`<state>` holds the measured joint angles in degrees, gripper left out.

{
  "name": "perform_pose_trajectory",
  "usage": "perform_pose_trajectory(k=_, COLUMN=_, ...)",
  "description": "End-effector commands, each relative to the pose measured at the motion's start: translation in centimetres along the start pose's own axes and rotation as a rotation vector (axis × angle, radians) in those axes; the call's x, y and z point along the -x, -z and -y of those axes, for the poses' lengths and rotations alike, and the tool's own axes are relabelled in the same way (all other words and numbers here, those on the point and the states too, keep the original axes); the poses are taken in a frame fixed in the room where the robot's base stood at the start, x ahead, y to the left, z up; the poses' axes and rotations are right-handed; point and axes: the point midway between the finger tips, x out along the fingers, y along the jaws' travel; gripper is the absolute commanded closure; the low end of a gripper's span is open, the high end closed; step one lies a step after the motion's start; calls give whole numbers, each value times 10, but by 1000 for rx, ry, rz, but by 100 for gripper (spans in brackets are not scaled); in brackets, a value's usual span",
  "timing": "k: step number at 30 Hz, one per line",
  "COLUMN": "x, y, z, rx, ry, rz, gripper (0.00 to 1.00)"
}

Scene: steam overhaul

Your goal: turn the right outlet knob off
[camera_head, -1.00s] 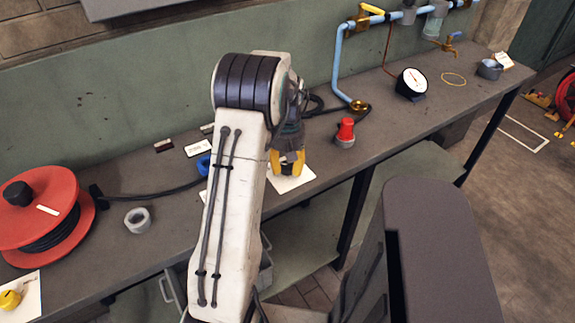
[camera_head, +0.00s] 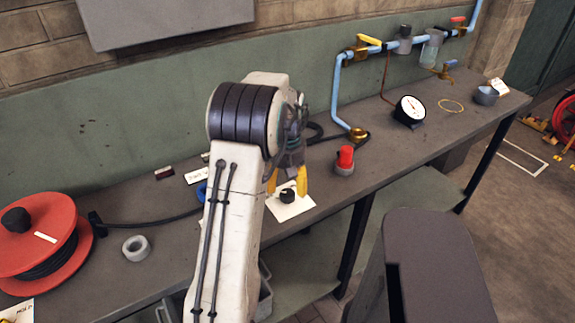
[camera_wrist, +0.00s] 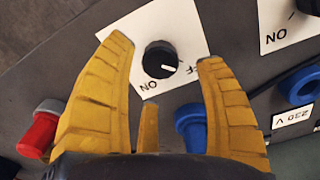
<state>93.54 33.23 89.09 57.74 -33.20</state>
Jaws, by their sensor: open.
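The right outlet knob (camera_head: 287,196) is a black round dial on a white plate (camera_head: 302,207) on the bench. In the wrist view the knob (camera_wrist: 160,60) has a white pointer line aimed right, near partly hidden lettering that ends in F. The word ON lies below it. My gripper (camera_head: 287,184) has yellow fingers spread apart on either side of the knob. In the wrist view the fingers of my gripper (camera_wrist: 165,48) also stand apart around the knob. Whether they touch it I cannot tell.
A second black knob (camera_wrist: 312,5) on a white plate is at the wrist view's upper right. Blue sockets (camera_wrist: 192,125) sit near the fingers. A red-topped part (camera_head: 345,158) stands close on the right. A gauge (camera_head: 411,110) and blue pipes (camera_head: 336,95) are farther along.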

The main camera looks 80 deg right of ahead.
Motion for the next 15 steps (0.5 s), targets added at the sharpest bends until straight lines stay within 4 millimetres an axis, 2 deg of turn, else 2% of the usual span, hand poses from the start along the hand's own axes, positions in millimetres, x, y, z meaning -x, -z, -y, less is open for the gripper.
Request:
perform_pose_trajectory(k=6, x=39, y=1, z=-1, rx=0, ry=-2, rz=-3, gripper=35)
perform_pose_trajectory(k=15, x=72, y=0, z=0, rx=0, ry=0, rz=1, gripper=35)
